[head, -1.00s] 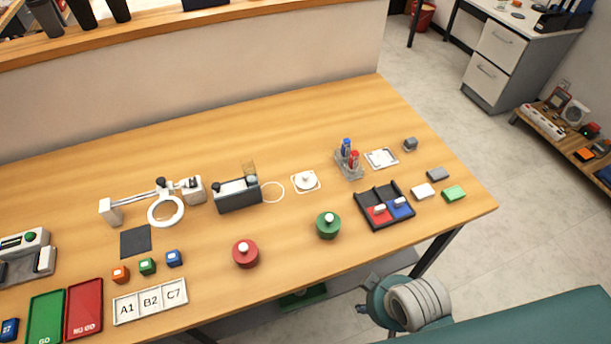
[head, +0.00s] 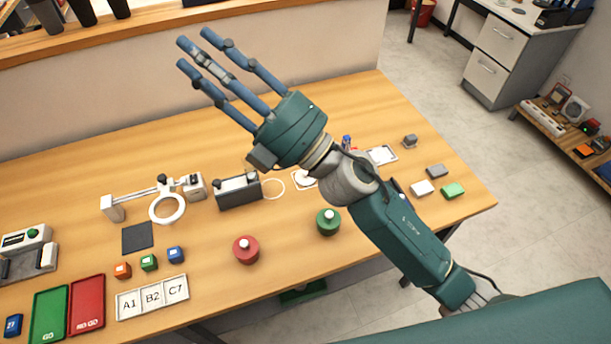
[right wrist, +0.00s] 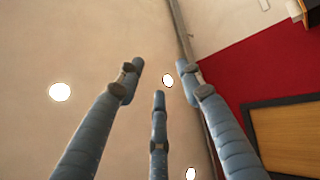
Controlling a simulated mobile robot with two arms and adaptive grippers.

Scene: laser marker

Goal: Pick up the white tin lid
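The white tin lid (head: 303,179) appears to be the round white piece on a small white square pad, toward the right of the table in the head view. My right wrist partly covers it. My right gripper (head: 192,47) is raised above the table, with three blue fingers spread and pointing up and to the left, away from the lid. It is open and empty. In the right wrist view the open fingers (right wrist: 160,75) face the ceiling and a red wall, with no lid in sight. My left gripper is not in view.

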